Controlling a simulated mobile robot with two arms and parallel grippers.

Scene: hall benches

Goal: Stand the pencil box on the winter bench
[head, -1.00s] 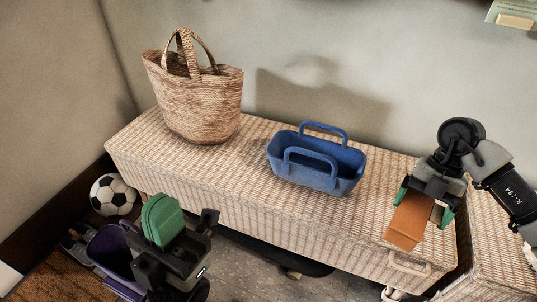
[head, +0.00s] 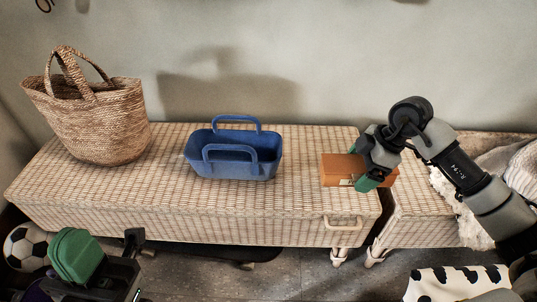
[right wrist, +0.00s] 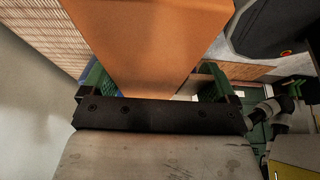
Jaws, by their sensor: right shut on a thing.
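The pencil box (head: 338,166) is an orange-brown block near the right end of the left wicker bench (head: 150,216). My right gripper (head: 370,178) is shut on it. In the right wrist view the box (right wrist: 145,40) fills the space between the green fingers of my right gripper (right wrist: 155,88). I cannot tell whether the box touches the bench top. A second wicker bench (head: 408,205) stands to the right, bearing pale fleecy cloth. Nothing visible labels either bench as winter. My left gripper (head: 82,256) is low at the left, in front of the left bench; its jaw gap is hidden.
A woven bag (head: 95,120) and a blue handled basket (head: 240,167) stand on the left bench. A pale fleecy cloth (head: 455,208) covers part of the right bench. A football (head: 25,247) lies on the floor at left. A black-and-white patterned thing (head: 450,284) is at the lower right.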

